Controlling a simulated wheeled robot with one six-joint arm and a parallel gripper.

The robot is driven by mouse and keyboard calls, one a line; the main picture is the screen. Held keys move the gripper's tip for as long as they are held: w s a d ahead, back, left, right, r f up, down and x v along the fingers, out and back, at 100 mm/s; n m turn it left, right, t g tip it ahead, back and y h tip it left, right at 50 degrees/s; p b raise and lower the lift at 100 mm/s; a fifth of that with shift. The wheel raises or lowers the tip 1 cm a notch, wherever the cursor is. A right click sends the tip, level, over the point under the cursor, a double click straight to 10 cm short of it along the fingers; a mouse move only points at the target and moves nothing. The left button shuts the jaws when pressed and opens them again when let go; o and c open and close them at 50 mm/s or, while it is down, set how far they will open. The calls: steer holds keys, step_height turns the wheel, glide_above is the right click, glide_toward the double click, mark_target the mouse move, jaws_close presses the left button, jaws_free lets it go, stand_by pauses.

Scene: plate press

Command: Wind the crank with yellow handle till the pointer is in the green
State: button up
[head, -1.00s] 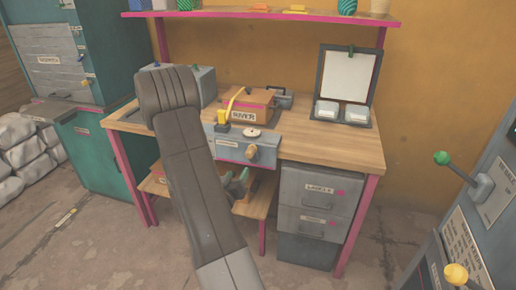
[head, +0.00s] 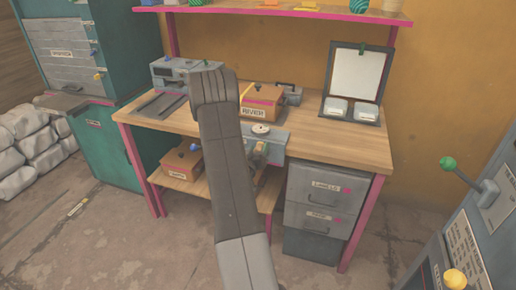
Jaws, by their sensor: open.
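The grey press box (head: 273,145) is fixed at the front edge of the wooden desk, with a small round white dial (head: 261,129) on top. My arm covers its left part. The dial is too small to read its pointer or any green zone. No yellow crank handle shows on the box; that side is hidden behind my arm. My gripper (head: 262,156) is open, just in front of the box's front face near a tan knob, partly hidden by my forearm. I cannot tell whether it touches anything.
A brown box labelled RIVER (head: 259,101) sits behind the press box. A clipboard stand (head: 357,74) is at right on the desk, drawers (head: 318,208) below. A console at right carries a green-knobbed lever (head: 448,164) and a yellow knob (head: 455,278).

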steer(key=shift+w, duration=0.15)
steer(key=shift+c, duration=0.4)
jaws_close()
steer(key=m+b, duration=0.1)
steer(key=b, duration=0.2)
steer(key=shift+d+f, duration=0.25)
steer(key=shift+d, duration=0.1)
steer(key=m+b, duration=0.1)
steer(key=b, duration=0.1)
steer(key=d+m+b, duration=0.1)
steer(key=b, duration=0.1)
steer(key=m+b, duration=0.1)
steer(key=b, duration=0.1)
steer(key=shift+s+d+r, duration=0.15)
steer(key=shift+s+d, duration=0.15)
steer(key=shift+s, duration=0.05)
steer(key=shift+o, duration=0.4)
jaws_free()
